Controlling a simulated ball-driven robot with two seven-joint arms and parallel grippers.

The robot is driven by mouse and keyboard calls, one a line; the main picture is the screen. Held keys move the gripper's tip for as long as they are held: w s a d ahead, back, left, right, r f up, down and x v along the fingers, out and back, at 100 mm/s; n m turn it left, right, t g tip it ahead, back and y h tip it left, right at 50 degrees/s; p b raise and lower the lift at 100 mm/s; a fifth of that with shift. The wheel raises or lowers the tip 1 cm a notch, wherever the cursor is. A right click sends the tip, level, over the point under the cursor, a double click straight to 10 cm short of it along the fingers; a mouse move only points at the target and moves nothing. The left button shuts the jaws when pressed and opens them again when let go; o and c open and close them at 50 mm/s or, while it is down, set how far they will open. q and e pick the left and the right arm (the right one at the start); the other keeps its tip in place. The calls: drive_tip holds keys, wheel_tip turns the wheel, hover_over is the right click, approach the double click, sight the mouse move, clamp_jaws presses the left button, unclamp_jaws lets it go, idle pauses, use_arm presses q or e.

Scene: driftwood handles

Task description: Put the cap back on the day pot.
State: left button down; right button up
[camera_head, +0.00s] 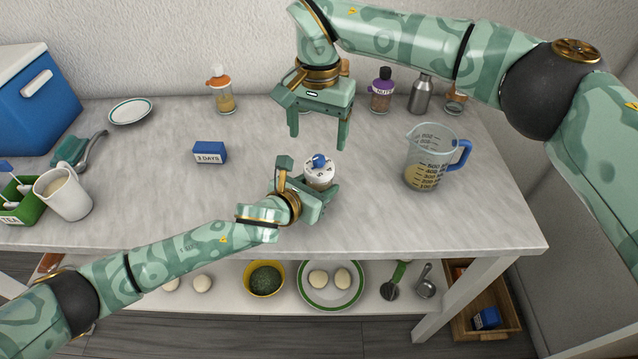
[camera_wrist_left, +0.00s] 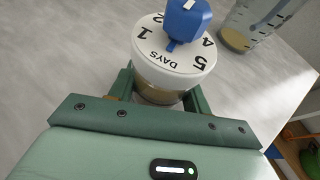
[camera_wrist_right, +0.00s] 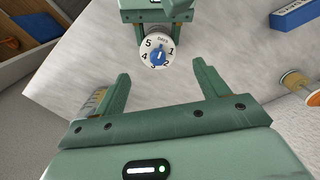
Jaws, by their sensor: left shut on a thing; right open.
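My left gripper (camera_head: 308,183) is shut around the body, below the cap. My right gripper (camera_head: 318,141) is open and empty, pointing down just behind and above the pot. The right wrist view shows the cap (camera_wrist_right: 158,52) from above, beyond the open fingers.
A blue "3 DAYS" block (camera_head: 209,153) lies left of the pot. A measuring jug (camera_head: 425,165) stands to the right. Spice jars (camera_head: 381,92) and a steel bottle (camera_head: 421,94) line the back. A mug (camera_head: 65,195) and blue box (camera_head: 40,100) are at left. Worktop around the pot is clear.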

drive_tip(key=a+r+m+y, duration=0.1)
drive_tip(key=a+r+y, duration=0.45)
drive_tip(key=a, duration=0.25)
drive_tip(key=a+r+m+y, duration=0.1)
drive_tip(key=a+r+y, duration=0.4)
drive_tip(key=a, duration=0.4)
drive_tip(key=w+d+r+m+t+y, duration=0.1)
drive_tip(key=w+r+m+t+y, duration=0.4)
drive_tip(key=w+r+m+t, duration=0.7)
drive_tip(key=w+d+f+m+t+h, duration=0.1)
drive_tip(key=w+d+f+m+h, duration=0.4)
drive_tip(key=d+f+m+h, duration=0.85)
drive_tip(key=s+f+m+g, duration=0.1)
drive_tip(key=s+f+g, duration=0.2)
drive_tip(key=s+g, duration=0.1)
drive_tip(key=s+d+f+m+g+h, duration=0.1)
drive_tip(key=s+f+m+g, duration=0.1)
drive_tip(key=s, duration=0.4)
drive_tip(key=s+d+f+m+g+h, duration=0.1)
drive_tip(key=s+f+g, duration=0.3)
drive_tip(key=s+g, duration=0.2)
drive_tip(key=shift+s+d+m, duration=0.1)
drive_tip(key=shift+d+m, duration=0.15)
drive_tip(key=shift+s+d+g, duration=0.15)
drive_tip(key=shift+s+g, duration=0.3)
drive_tip(key=shift+g, duration=0.05)
drive_tip(key=shift+f, duration=0.15)
